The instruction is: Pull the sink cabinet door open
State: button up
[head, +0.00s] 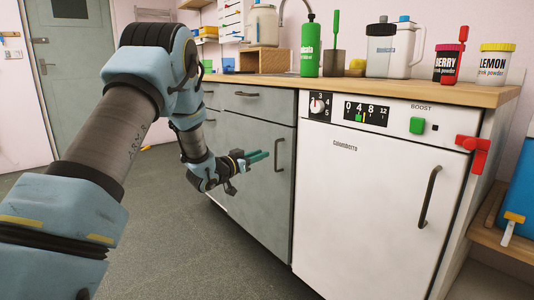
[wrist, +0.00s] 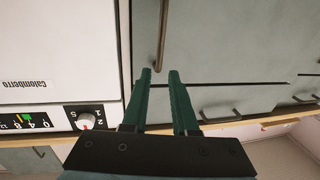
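The sink cabinet door (head: 258,195) is grey and looks shut, just left of the white dishwasher. Its dark vertical bar handle (head: 278,155) is near the door's right edge. In the upside-down wrist view the handle (wrist: 163,30) runs down from the top edge to between the fingertips. My gripper (head: 266,154) has green fingers pointing at the handle from the left, with a small apparent gap in the head view. In the wrist view my gripper (wrist: 160,72) is open, with a gap between the fingertips. I cannot tell whether a finger touches the handle.
The white dishwasher (head: 345,205) has its own dark handle (head: 430,197) and a red latch (head: 474,152) at its upper right. A grey drawer (head: 247,104) is above the door. The wooden counter (head: 440,92) carries bottles and tubs. The floor (head: 185,240) in front is clear.

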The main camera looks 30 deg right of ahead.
jog(key=b+x, duration=0.1)
jog(key=x, duration=0.8)
jog(key=shift+d, duration=0.1)
grip_shut()
dwell(1.2)
